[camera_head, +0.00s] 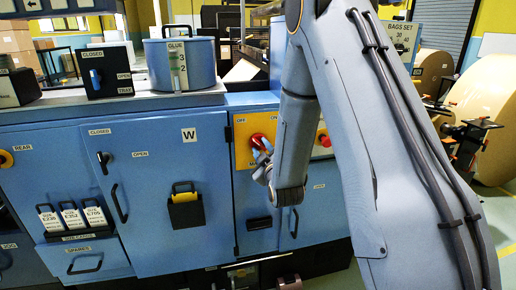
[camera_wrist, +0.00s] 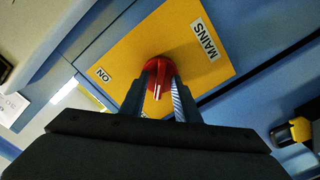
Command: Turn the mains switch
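The mains switch is a red knob (camera_wrist: 158,88) on a yellow plate (camera_wrist: 115,68) with MAINS and ON labels in the wrist view. In the head view the red knob (camera_head: 262,142) shows on the yellow plate of the blue cabinet, between OFF and ON labels, partly covered by my gripper (camera_head: 264,168). In the wrist view my gripper's two fingers (camera_wrist: 164,80) reach to the knob, one on each side of its raised handle. Whether they press on the handle or stand slightly apart from it cannot be told.
The blue cabinet door (camera_head: 160,220) left of the switch has a black handle (camera_head: 119,203) and a yellow-black holder (camera_head: 185,207). A glue pot (camera_head: 181,65) and a black closed/open lever box (camera_head: 104,72) stand on top. A second red knob (camera_head: 324,138) is partly behind my arm.

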